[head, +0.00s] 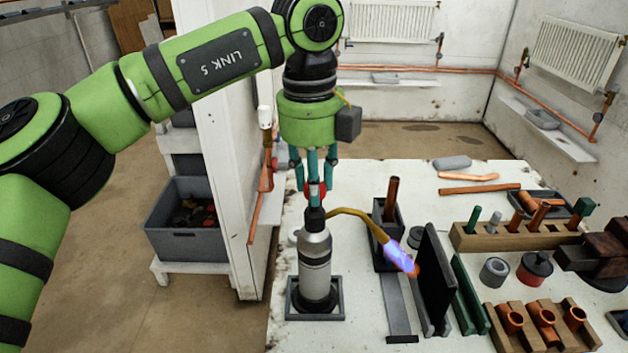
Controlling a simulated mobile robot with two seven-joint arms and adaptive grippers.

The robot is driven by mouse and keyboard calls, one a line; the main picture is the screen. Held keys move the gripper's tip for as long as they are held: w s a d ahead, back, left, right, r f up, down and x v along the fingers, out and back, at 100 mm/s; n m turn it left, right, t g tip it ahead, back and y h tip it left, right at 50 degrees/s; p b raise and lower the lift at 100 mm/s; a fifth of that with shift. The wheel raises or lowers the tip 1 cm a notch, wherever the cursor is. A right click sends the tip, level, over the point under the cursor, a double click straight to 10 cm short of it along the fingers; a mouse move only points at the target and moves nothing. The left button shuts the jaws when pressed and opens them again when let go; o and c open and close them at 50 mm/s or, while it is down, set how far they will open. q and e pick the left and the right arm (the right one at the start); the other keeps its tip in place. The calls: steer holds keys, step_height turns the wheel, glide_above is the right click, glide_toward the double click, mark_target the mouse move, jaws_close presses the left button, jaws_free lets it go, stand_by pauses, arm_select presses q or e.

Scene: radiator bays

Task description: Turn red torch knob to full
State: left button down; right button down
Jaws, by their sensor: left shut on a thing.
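The torch (315,262) is a silver-grey canister with a dark band, upright in a dark square holder (337,313) at the near left of the white bench. Its brass neck curves right to a nozzle, where a blue-violet flame (399,256) burns. My left gripper (314,192) points straight down over the torch, shut on the red knob (322,190) at its top. The fingers hide most of the knob, so its turn angle cannot be read. My right gripper is not in view.
A black upright plate (436,280) stands just right of the flame. A copper pipe (391,199) stands upright in a dark holder behind it. Wooden blocks (465,240) with copper fittings fill the bench's right side. A white partition (225,150) stands close on the left.

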arm_select(q)
steer(key=c, duration=0.9)
jaws_free()
steer(key=shift+r, duration=0.1)
steer(key=r, duration=1.1)
steer(key=shift+s+a+r, duration=0.15)
steer(key=shift+a+r, duration=0.05)
steer(key=shift+r, duration=0.2)
steer(key=shift+f, duration=0.1)
